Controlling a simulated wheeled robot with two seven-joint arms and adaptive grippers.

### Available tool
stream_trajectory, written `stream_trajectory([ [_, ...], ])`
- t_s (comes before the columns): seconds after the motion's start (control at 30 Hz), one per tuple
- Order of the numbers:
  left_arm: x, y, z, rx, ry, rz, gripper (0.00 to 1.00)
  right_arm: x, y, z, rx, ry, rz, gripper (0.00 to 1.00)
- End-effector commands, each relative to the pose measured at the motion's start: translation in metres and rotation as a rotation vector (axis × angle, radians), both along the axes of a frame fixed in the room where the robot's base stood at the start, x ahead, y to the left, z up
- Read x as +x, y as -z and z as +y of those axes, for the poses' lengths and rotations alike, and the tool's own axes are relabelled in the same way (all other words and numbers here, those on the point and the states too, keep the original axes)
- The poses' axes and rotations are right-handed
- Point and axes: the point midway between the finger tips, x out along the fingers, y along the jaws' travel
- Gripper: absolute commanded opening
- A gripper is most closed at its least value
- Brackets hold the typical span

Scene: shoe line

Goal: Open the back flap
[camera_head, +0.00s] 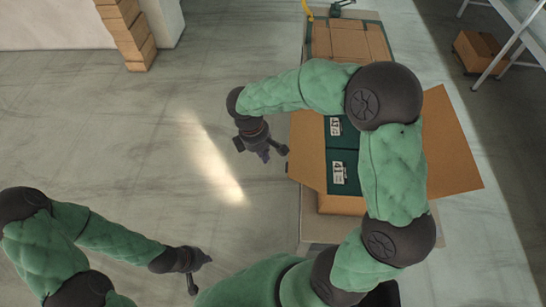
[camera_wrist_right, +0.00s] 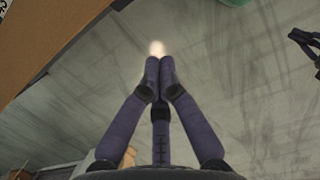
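An open cardboard carton (camera_head: 341,205) stands right of centre in the head view, with dark green labelled boxes (camera_head: 343,170) inside. One flap (camera_head: 452,145) spreads out on its right and another brown panel (camera_head: 307,150) shows on its left. The back edge is hidden behind my right arm, so I cannot tell how the back flap lies. My right gripper (camera_head: 268,150) is just left of the carton, apart from it. In the wrist view its fingers (camera_wrist_right: 158,70) meet at the tips, with nothing between them. My left gripper (camera_head: 199,272) is empty, its fingers spread, low at the left.
A closed carton (camera_head: 345,42) sits behind the open one. Stacked boxes (camera_head: 128,32) stand at the top left. A box (camera_head: 477,50) lies by a white rack (camera_head: 515,40) at the top right. Floor left of the carton is clear. Brown cardboard (camera_wrist_right: 50,35) fills the wrist view's upper left.

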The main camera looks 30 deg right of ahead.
Motion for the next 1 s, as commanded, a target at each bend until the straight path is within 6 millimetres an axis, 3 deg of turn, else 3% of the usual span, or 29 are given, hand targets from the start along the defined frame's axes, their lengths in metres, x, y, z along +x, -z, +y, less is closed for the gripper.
stream_trajectory([
  [0.17, 0.000, 0.003, 0.000, 0.000, 0.000, 0.001, 0.00, -0.002, 0.014, -0.004, -0.007, -0.005, 0.006, 0.00],
  [0.63, 0.000, 0.017, 0.000, 0.000, 0.000, 0.000, 0.00, -0.011, 0.098, -0.018, -0.004, -0.002, 0.005, 0.00],
  [0.8, 0.000, 0.012, 0.000, 0.000, 0.000, 0.000, 0.00, -0.018, 0.076, -0.031, -0.004, -0.001, -0.002, 0.00],
  [1.0, 0.000, 0.011, 0.000, 0.000, 0.000, 0.000, 0.00, -0.023, 0.066, -0.039, -0.004, -0.002, 0.001, 0.00],
])
